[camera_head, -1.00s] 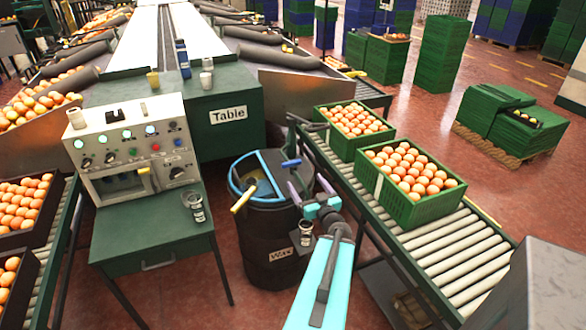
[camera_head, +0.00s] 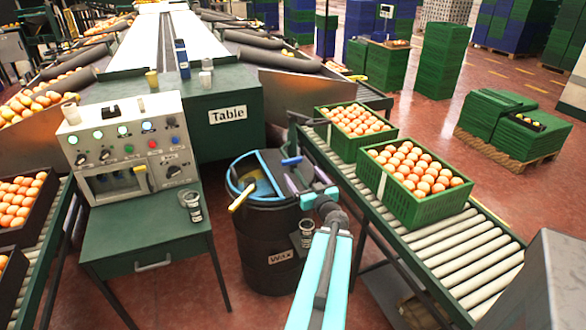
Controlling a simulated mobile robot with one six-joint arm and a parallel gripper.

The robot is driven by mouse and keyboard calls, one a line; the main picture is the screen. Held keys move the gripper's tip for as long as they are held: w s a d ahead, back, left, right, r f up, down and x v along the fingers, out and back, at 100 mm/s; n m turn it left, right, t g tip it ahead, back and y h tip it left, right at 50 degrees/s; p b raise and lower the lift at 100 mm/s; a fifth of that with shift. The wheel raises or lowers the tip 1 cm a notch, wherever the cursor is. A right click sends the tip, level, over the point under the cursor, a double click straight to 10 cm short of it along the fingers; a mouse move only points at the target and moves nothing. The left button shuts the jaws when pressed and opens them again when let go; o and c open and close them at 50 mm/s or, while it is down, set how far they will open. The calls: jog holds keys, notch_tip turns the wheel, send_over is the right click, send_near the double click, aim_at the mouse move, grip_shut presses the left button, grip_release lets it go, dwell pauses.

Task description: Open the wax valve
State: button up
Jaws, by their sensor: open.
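The black wax barrel (camera_head: 262,285) with a blue rim stands on the floor in the middle and bears a "Wax" label. A yellow-tipped lever (camera_head: 241,197) sticks out at its left rim, and a small blue handle (camera_head: 291,161) shows at its upper right. I cannot tell which of these is the valve. My gripper (camera_head: 306,178) is open, with its purple fingers over the right side of the barrel, just below the blue handle in the picture. I see nothing between the fingers. Contact with the handle cannot be made out.
A roller conveyor (camera_head: 470,257) with green crates of oranges (camera_head: 408,207) runs close on the right. A green table (camera_head: 150,243) with a control panel (camera_head: 110,130) and a small jar (camera_head: 192,207) stands left. A small dark container (camera_head: 306,232) is at the barrel's right side.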

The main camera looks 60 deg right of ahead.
aim_at(292, 161)
jog(key=shift+b+x, duration=2.05)
jog(key=shift+b, duration=4.05)
jog(key=shift+w+d, duration=0.2)
jog(key=shift+w, duration=0.05)
jog(key=shift+b+x, duration=0.3)
jog(key=shift+x, duration=2.1)
jog(key=shift+r, duration=0.1)
